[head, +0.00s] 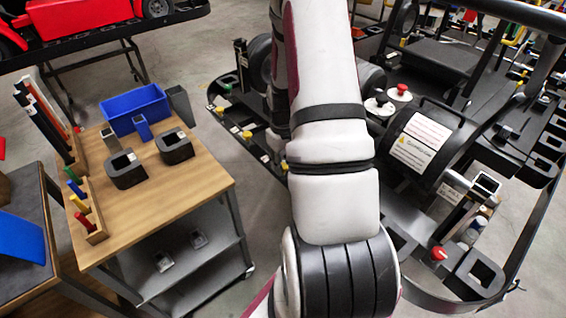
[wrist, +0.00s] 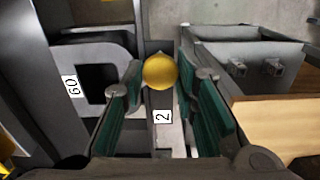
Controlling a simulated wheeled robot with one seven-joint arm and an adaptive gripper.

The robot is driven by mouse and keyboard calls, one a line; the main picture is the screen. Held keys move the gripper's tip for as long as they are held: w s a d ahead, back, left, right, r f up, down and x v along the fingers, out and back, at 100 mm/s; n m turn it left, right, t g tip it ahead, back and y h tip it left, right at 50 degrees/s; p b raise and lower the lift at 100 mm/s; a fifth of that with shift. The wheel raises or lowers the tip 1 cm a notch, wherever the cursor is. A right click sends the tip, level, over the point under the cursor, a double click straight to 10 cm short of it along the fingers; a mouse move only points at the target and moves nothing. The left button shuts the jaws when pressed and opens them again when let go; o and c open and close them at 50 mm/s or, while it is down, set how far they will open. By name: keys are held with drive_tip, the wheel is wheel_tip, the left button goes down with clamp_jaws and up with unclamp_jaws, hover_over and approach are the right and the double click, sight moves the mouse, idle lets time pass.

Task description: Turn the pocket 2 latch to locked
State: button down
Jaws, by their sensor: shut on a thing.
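In the wrist view, a round yellow knob (wrist: 160,71) sits between the green-padded fingers of my gripper (wrist: 161,65). My gripper is shut on this knob. A white label reading 2 (wrist: 163,117) is just below the knob in the picture, on a pale strip. The latch's lever under the knob is mostly hidden, so I cannot tell its angle or whether it is locked. In the head view my arm covers my gripper and the latch it holds.
In the wrist view, a dark D-shaped opening (wrist: 98,85) lies left of the fingers and a grey bin (wrist: 245,62) lies right. In the head view, a wooden-topped cart (head: 190,205) with a blue bin (head: 134,108) stands left, and a black kart frame (head: 525,255) right.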

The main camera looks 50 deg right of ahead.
drive_tip(key=m, duration=0.4)
drive_tip(key=shift+m+b, duration=0.75)
drive_tip(key=shift+m, duration=1.45)
drive_tip(key=c, duration=1.2)
unclamp_jaws()
drive_tip(key=shift+c, duration=0.2)
wheel_tip(320, 180, up, 12)
drive_tip(key=shift+a, duration=0.1)
